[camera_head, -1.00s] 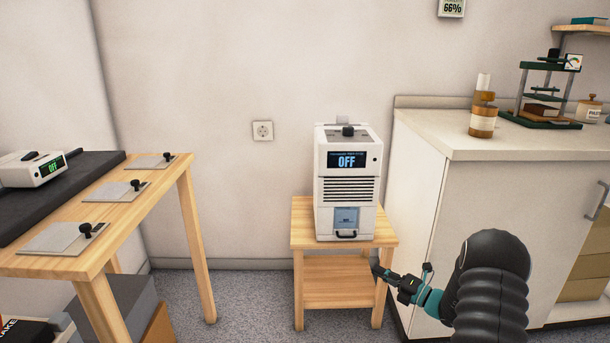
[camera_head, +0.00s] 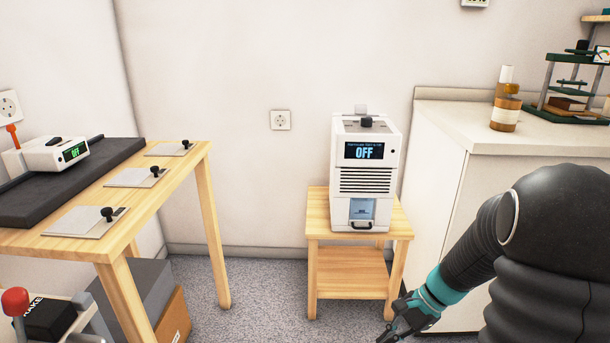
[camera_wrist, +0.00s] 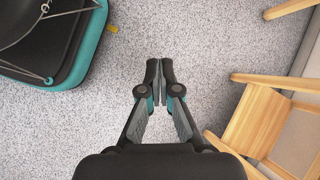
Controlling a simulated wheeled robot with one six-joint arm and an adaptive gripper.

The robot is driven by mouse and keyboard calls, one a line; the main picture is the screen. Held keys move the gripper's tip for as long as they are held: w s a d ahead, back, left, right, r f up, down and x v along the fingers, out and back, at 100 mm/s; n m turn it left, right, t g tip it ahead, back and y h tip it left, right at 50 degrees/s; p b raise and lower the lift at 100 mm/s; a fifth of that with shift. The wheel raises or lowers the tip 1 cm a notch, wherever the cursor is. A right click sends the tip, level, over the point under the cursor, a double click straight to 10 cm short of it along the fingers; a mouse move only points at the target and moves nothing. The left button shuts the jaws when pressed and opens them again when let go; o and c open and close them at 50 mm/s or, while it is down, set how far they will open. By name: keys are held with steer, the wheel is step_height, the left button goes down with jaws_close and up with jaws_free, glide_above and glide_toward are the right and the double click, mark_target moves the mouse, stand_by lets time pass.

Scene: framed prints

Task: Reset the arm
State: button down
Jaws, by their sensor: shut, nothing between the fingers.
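My gripper (camera_head: 392,334) is at the lower right of the head view, low over the floor in front of the small wooden stand. My dark arm reaches down to it from the right edge. In the wrist view my gripper (camera_wrist: 159,78) points down at the speckled floor (camera_wrist: 200,40). Its two fingers are together with nothing between them.
A white device reading OFF (camera_head: 365,180) stands on the small wooden stand (camera_head: 318,215). A white cabinet (camera_head: 520,140) is at the right. A wooden table (camera_head: 75,240) with plates and a small display unit (camera_head: 50,155) is at the left. Grey floor (camera_head: 260,290) lies open between.

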steer(key=s+a+r+n+t+h, duration=0.2)
steer(key=s+r+n+t+h, duration=0.4)
steer(key=s+r+n, duration=0.6)
steer(key=shift+s+a+r+h, duration=0.4)
steer(key=shift+s+r, duration=1.35)
steer(key=shift+r, duration=1.65)
steer(key=shift+d, duration=0.1)
